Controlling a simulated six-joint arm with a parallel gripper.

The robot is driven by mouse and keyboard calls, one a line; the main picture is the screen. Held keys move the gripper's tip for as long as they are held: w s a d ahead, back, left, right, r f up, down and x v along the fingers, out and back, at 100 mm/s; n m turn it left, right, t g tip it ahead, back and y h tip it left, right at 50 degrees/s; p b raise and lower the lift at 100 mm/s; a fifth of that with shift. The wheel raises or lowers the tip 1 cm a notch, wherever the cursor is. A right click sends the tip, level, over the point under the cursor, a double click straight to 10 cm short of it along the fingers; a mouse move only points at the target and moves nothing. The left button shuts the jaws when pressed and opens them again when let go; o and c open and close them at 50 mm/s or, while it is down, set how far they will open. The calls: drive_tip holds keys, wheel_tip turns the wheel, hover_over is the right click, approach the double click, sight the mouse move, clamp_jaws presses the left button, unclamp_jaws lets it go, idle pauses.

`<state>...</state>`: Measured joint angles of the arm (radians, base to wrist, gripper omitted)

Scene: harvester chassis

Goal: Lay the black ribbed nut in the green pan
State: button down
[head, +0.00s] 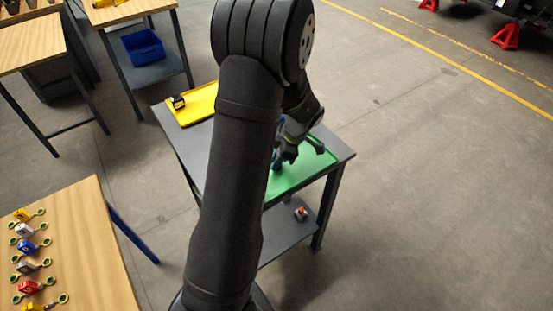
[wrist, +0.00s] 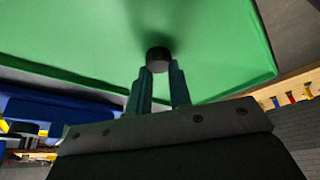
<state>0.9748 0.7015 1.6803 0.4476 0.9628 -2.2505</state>
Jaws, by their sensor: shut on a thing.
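The black ribbed nut (wrist: 158,54) is between the two fingertips of my gripper (wrist: 159,72) in the wrist view. My gripper is shut on it. Beyond the nut lies the flat green surface of the green pan (wrist: 215,45), with a dark shadow near the nut; whether the nut touches the pan I cannot tell. In the head view the green pan (head: 318,160) lies on a grey table, and my gripper (head: 283,160) is over it. My arm hides part of the pan there, and I cannot make out the nut in that view.
A yellow tray (head: 200,106) with a small black object (head: 178,101) lies on the same grey table (head: 338,150). A small red and white object (head: 300,213) is on its lower shelf. A wooden table (head: 85,240) with several colourful parts stands at lower left. A blue bin (head: 143,47) stands behind.

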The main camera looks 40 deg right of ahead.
drive_tip(key=c, duration=1.3)
unclamp_jaws()
drive_tip(key=shift+o, duration=0.2)
drive_tip(key=v, duration=1.2)
drive_tip(key=x, duration=1.1)
drive_tip(key=shift+w+a+f, duration=0.1)
drive_tip(key=shift+a+f, duration=0.05)
drive_tip(key=shift+f, duration=0.15)
drive_tip(key=shift+r, duration=1.8)
drive_tip(key=shift+f, duration=0.1)
